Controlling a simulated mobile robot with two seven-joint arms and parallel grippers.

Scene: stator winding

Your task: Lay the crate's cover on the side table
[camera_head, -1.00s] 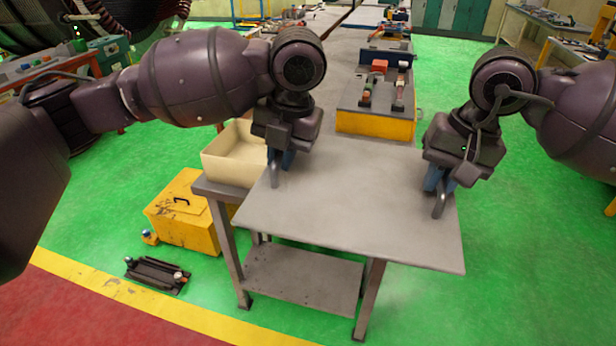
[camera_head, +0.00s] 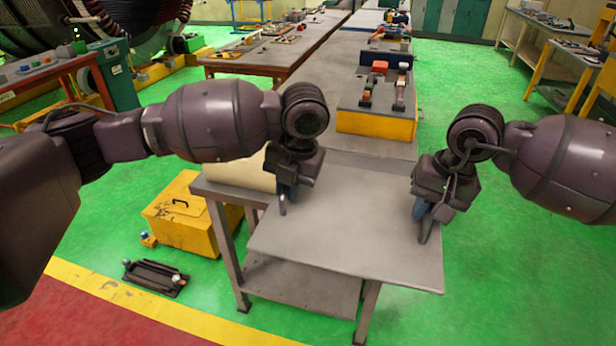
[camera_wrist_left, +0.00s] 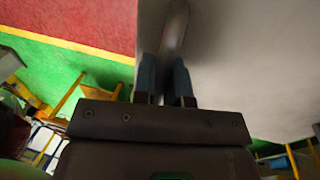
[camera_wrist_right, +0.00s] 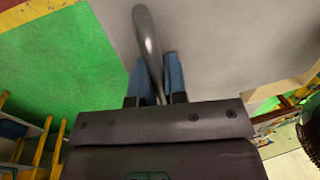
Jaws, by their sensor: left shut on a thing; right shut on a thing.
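The cover is a flat grey plate (camera_head: 345,225) with two bar handles. It lies level over the grey metal side table (camera_head: 228,192) and hides most of its top. I cannot tell whether the two touch. My left gripper (camera_head: 287,190) is shut on the left handle, which also shows between its blue fingers in the left wrist view (camera_wrist_left: 173,40). My right gripper (camera_head: 421,208) is shut on the right handle (camera_head: 428,231), also seen in the right wrist view (camera_wrist_right: 149,45). A cream box (camera_head: 240,176), perhaps the crate, is mostly hidden behind my left arm.
A yellow-sided block with tools (camera_head: 375,123) stands behind the cover on the long bench. A yellow box (camera_head: 180,222) and a dark tray-like part (camera_head: 155,278) are on the floor at left. The green floor right of the table is clear.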

